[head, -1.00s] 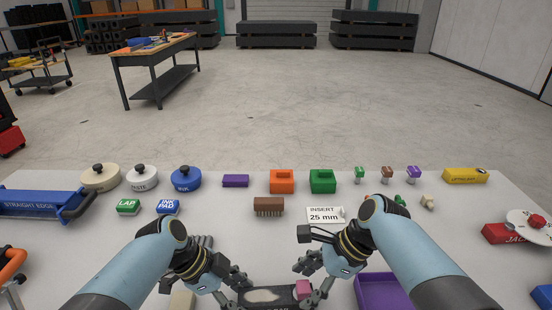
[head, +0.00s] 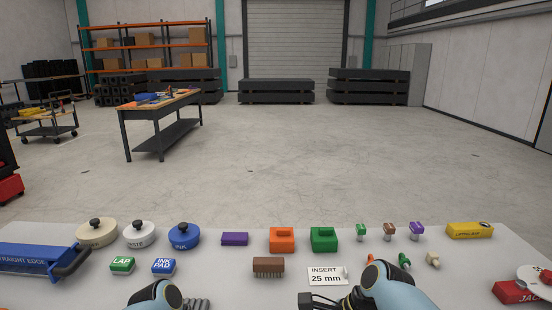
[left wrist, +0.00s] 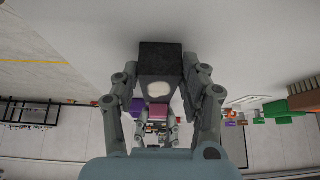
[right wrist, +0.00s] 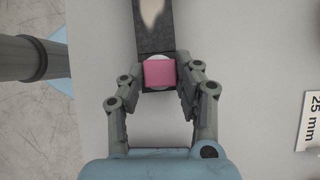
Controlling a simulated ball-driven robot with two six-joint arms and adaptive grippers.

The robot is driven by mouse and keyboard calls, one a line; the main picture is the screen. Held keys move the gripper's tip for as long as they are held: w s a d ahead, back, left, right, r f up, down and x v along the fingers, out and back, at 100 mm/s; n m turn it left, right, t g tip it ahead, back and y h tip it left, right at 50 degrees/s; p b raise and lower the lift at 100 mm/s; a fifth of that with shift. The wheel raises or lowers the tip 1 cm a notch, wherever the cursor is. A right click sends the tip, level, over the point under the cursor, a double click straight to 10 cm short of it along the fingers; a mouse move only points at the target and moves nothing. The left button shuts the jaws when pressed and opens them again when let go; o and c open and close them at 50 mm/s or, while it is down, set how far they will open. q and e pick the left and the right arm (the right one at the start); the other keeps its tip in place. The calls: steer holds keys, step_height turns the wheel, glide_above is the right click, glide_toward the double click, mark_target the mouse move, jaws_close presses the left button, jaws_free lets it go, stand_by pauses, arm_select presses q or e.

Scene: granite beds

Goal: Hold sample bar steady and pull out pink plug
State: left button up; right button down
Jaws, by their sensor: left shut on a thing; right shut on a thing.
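The dark sample bar (left wrist: 160,60), with a pale patch on it, is between the fingers of my left gripper (left wrist: 160,80), which is shut on it. The bar's end also shows in the right wrist view (right wrist: 153,38). The pink plug (right wrist: 159,74) sits at the near end of the bar, with a pale round rim around it. My right gripper (right wrist: 158,88) is shut on the plug, one finger on each side. The plug also shows in the left wrist view (left wrist: 157,113).
An "INSERT 25 mm" card (head: 326,276) and a brown brush (head: 268,267) lie beyond my arms. Coloured blocks, including orange (head: 282,240) and green (head: 323,240), line the table's far side. A blue straight edge (head: 30,259) lies at left.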

steer(key=shift+s, duration=0.15)
stand_by(0.3)
steer(key=shift+r, duration=2.55)
arm_select(q)
steer(key=o, duration=1.4)
steer(key=v, duration=1.2)
